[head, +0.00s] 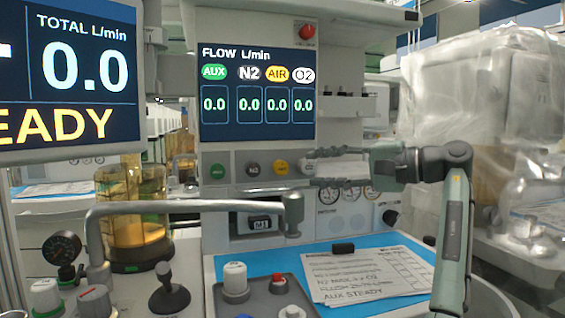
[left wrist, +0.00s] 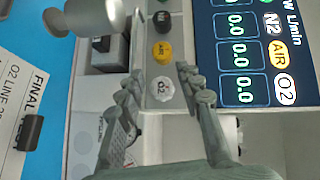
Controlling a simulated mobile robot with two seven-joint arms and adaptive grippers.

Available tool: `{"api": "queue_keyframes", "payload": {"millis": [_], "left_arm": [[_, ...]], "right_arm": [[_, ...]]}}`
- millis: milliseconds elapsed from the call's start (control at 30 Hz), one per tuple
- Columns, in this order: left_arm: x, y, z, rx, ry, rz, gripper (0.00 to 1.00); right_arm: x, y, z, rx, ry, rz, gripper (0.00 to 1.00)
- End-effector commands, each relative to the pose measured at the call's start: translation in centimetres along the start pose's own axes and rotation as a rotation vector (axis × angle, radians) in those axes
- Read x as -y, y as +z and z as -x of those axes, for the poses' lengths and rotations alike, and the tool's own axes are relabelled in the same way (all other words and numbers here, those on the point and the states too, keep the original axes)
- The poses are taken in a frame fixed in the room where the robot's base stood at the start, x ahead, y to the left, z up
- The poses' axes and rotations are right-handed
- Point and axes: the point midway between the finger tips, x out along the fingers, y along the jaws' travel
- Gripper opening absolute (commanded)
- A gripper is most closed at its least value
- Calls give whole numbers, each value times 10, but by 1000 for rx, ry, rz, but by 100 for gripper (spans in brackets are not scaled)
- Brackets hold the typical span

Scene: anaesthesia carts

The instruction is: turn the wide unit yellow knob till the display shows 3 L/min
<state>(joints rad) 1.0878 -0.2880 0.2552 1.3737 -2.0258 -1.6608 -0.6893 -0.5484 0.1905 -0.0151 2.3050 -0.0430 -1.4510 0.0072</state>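The yellow knob (head: 281,168) is on the wide unit's front panel, below its flow display (head: 258,62). The AIR box (head: 277,105) reads 0.0, as do AUX, N2 and O2. My left gripper (head: 308,169) is open just right of the yellow knob, its fingers pointing left. In the left wrist view the yellow knob (left wrist: 162,52) lies just beyond the fingertips (left wrist: 153,86). The white O2 knob (left wrist: 160,89) shows between the fingertips there; in the head view the fingers mostly cover it. I see no contact with the yellow knob. My right gripper is out of view.
Green (head: 217,171) and dark N2 (head: 253,169) knobs sit left of the yellow one. A grey pipe arm (head: 190,207) crosses in front, below the knob row. A paper sheet (head: 365,277) lies on the blue worktop. Another screen (head: 70,80) stands at left.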

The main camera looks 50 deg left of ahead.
Motion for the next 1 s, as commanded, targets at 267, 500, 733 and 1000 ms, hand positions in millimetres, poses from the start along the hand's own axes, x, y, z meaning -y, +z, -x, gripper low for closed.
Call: {"api": "queue_keyframes", "payload": {"millis": [267,500,733,1000], "left_arm": [[4,8,-31,32,-10,3,36],[4,9,-66,30,-10,2,36],[4,9,-77,27,-10,1,36],[4,8,-77,27,-10,1,26]], "right_arm": [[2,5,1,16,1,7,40],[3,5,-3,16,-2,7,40],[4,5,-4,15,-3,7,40],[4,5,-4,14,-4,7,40]]}}
